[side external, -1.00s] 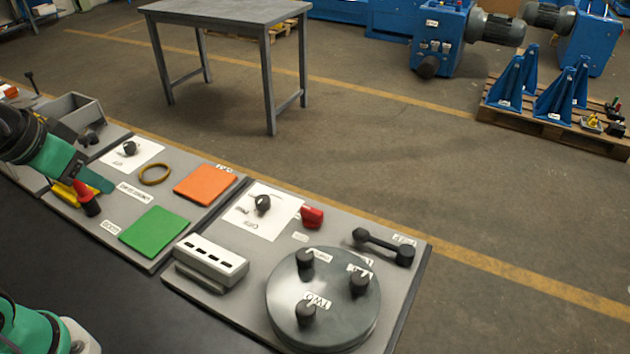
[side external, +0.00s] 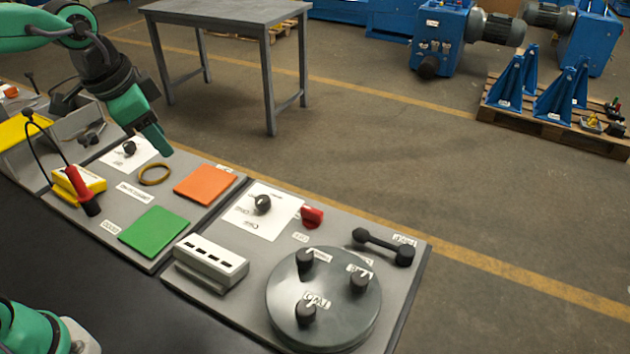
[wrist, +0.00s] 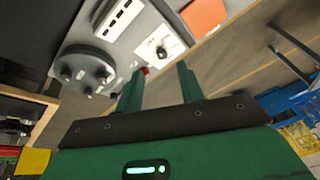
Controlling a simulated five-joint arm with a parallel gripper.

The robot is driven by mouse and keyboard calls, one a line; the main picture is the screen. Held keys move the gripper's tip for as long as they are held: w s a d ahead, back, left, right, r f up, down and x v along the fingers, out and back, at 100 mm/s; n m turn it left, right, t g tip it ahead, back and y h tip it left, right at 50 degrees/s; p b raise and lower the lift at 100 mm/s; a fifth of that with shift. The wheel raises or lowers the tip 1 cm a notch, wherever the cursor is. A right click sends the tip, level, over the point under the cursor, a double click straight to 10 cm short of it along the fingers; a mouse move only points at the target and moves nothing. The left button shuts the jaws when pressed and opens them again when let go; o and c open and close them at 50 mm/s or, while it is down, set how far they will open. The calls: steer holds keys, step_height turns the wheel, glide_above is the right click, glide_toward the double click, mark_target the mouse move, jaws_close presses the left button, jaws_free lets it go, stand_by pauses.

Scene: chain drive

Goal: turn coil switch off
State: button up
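Two black rotary knobs on white plates are in the side external view. One knob (side external: 262,204) is on the near right panel and the other (side external: 129,147) on the left panel. The print on both plates is too small to read surely, so I cannot tell which is the coil switch. My gripper (side external: 152,138) hangs in the air above the left panel, near the left knob, touching nothing visible. In the wrist view my gripper (wrist: 160,70) has its fingers apart with nothing between them. Beyond them is a white plate with a knob (wrist: 161,51).
The right panel holds a red block (side external: 312,217), a slotted white box (side external: 211,258), a round disc (side external: 335,325) with black posts and a black bar (side external: 380,243). Left are a yellow box (side external: 75,183) with a red probe (side external: 82,190), a green square (side external: 154,231) and an orange square (side external: 205,185).

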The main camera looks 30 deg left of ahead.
steer(key=w+d+f+m+g, duration=0.1)
steer(key=w+d+f+m, duration=0.1)
steer(key=w+d+m, duration=0.3)
steer(key=m+g, duration=0.3)
steer(key=m, duration=0.4)
glide_toward(312, 209)
steer(key=shift+s+f+y, duration=0.3)
steer(key=shift+w+d+f, duration=0.15)
steer(key=shift+d+f, duration=0.15)
steer(key=shift+f, duration=0.1)
steer(key=shift+f, duration=0.1)
steer(key=shift+f, duration=3.8)
steer(key=shift+c, duration=0.2)
jaws_close()
